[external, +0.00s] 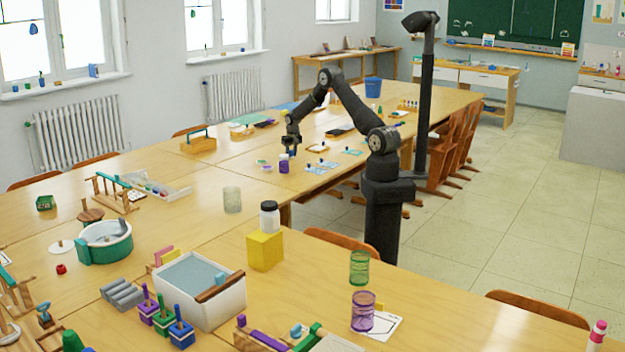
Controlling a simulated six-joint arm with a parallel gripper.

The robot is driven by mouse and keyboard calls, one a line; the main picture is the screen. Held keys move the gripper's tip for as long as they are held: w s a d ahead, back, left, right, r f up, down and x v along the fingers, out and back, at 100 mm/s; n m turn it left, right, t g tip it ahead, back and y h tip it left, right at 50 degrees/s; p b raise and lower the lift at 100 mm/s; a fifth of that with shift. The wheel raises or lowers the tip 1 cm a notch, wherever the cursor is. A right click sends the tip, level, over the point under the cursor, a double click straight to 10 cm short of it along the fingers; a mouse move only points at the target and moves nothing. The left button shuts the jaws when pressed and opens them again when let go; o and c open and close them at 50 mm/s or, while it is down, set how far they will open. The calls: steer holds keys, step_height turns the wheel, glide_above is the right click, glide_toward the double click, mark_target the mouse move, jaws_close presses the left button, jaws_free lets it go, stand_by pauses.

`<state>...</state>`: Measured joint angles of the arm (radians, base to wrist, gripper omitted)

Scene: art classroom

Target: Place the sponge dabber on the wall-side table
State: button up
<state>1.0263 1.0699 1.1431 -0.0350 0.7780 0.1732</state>
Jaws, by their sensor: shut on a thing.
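My gripper (291,150) points down over the long row of tables, just above the tabletop. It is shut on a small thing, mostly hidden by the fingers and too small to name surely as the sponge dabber. A small purple and white item (284,164) shows right beside and below the fingertips; I cannot tell whether it touches them. A narrow wooden table (312,60) stands by the far window-side wall, with several small items on it. It may be the wall-side table.
Cards and small pieces (320,166) lie right of my gripper. A wooden carrier (198,143) stands to the left, and a blue bucket (373,87) farther back. Chairs (455,150) line the right side.

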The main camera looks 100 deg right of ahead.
steer(key=shift+f, duration=0.15)
steer(key=o, duration=0.9)
steer(key=shift+o, duration=0.2)
step_height(320, 180, up, 12)
steer(key=a, duration=0.1)
steer(key=shift+s+a, duration=0.35)
